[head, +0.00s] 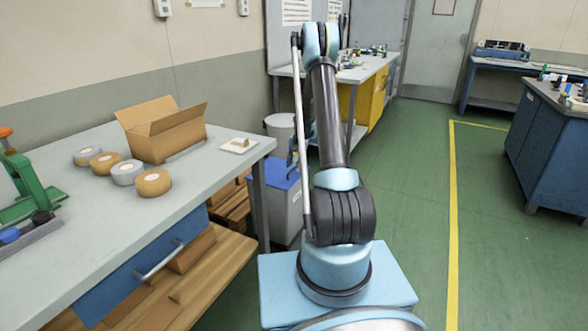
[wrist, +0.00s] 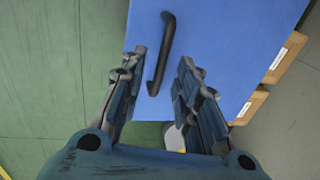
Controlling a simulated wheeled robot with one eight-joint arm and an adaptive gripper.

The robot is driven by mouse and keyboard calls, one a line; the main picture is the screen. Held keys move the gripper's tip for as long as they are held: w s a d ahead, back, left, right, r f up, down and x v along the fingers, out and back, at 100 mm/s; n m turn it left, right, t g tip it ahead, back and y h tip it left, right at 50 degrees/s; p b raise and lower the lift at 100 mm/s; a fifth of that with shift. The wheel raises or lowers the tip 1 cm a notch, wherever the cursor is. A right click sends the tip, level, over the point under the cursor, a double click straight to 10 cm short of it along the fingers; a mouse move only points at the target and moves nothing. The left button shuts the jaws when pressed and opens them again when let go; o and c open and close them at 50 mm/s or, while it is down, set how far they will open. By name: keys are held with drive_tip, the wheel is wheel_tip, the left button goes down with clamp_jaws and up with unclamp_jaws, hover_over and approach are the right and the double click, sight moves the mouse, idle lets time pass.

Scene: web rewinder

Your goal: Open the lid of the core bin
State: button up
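The core bin (head: 287,215) is a grey box with a blue lid (head: 277,174), standing on the floor just right of the workbench. The lid lies flat and closed on it. In the wrist view the blue lid (wrist: 215,45) fills the middle, with a black bar handle (wrist: 161,55) on it. My gripper (wrist: 162,57) is open, its two fingers on either side of the handle in the picture. Neither finger visibly touches the handle. I cannot tell how far above the lid the fingertips are. In the head view my gripper (head: 292,155) is mostly hidden behind my arm.
The workbench (head: 100,235) at left holds an open cardboard box (head: 165,132), several tape rolls and a green tool. A round grey bin (head: 279,124) stands behind. Green floor is clear right of my arm.

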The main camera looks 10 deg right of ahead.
drive_tip(key=shift+w+a+f, duration=0.1)
drive_tip(key=shift+a+f, duration=0.05)
drive_tip(key=shift+f, duration=0.65)
